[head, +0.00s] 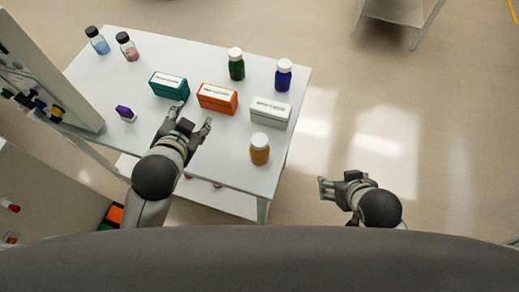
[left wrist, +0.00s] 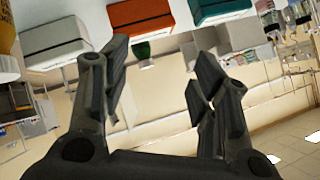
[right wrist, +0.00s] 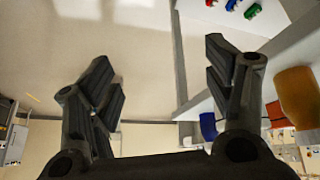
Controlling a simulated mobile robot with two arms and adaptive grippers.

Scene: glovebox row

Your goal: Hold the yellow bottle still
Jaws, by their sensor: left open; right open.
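The yellow bottle (head: 260,152), amber with a white cap, stands upright near the table's front right corner in the head view. Part of it shows at the left edge of the left wrist view (left wrist: 7,32) and at the right of the right wrist view (right wrist: 297,92). My left gripper (head: 196,114) is open and empty over the table, left of the bottle and near the orange box. My right gripper (head: 325,189) is open and empty beyond the table's right edge, to the right of and nearer than the bottle. Neither gripper touches the bottle.
On the white table (head: 215,160) stand a white box (head: 270,113), an orange box (head: 217,98), a teal box (head: 168,86), a green bottle (head: 236,68), a blue bottle (head: 283,78), two small jars and a purple item (head: 126,113).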

